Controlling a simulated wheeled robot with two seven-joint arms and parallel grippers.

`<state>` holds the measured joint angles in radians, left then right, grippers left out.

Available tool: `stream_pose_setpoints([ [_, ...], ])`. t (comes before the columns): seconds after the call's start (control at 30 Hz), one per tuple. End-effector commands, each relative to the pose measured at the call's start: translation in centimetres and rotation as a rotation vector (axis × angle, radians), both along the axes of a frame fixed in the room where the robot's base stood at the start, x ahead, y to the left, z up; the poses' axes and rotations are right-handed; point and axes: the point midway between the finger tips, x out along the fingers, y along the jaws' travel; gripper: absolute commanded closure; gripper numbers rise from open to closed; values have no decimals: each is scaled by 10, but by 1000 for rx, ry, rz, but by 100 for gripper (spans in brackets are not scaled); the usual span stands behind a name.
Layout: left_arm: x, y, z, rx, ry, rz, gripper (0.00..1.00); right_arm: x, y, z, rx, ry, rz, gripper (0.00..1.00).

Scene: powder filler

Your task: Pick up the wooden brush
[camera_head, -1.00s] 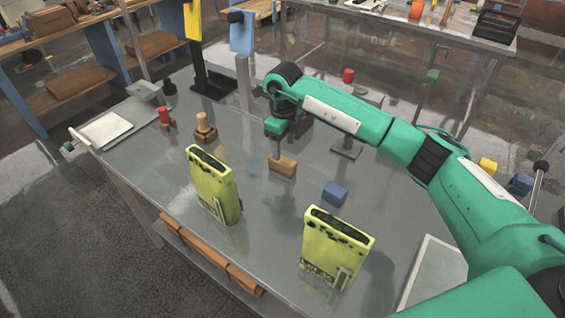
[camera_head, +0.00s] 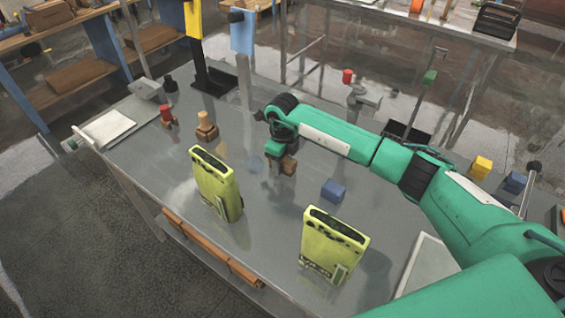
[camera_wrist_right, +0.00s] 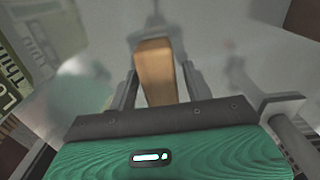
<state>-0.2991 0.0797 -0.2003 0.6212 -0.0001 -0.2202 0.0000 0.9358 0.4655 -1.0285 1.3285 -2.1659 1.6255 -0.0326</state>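The wooden brush (camera_head: 290,167) shows in the head view as a small brown block at the middle of the grey table (camera_head: 150,172), partly hidden by my right gripper (camera_head: 277,160). In the right wrist view the brush (camera_wrist_right: 157,70) is a tan wooden block between the two dark fingers of my right gripper (camera_wrist_right: 160,72). One finger is on each side of it, and narrow gaps show beside the wood, so the fingers look open around it. Whether the brush touches the table there is hard to tell. My left gripper is not in view.
Two yellow-green boxes (camera_head: 217,182) (camera_head: 333,243) stand nearer the front edge. A blue block (camera_head: 333,191) lies right of the brush. A wooden piece (camera_head: 207,127) and a red-topped piece (camera_head: 166,115) stand to the left. A white board (camera_head: 428,262) lies at the right front.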

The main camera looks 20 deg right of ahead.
Motion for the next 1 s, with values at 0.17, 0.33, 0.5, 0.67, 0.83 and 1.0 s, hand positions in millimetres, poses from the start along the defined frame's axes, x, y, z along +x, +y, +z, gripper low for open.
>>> stream_pose_setpoints([
  [0.17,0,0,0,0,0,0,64,0,0,0,0,0,0,85],
  [0.33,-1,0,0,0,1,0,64,0,0,1,0,0,0,91],
  [0.5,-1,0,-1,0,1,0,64,0,0,2,1,-1,0,91],
  [0.67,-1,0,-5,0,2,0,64,1,0,13,1,-2,0,91],
  [0.83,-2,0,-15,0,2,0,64,2,0,41,1,-6,1,91],
  [1.0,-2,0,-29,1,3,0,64,2,0,89,0,-9,1,91],
])
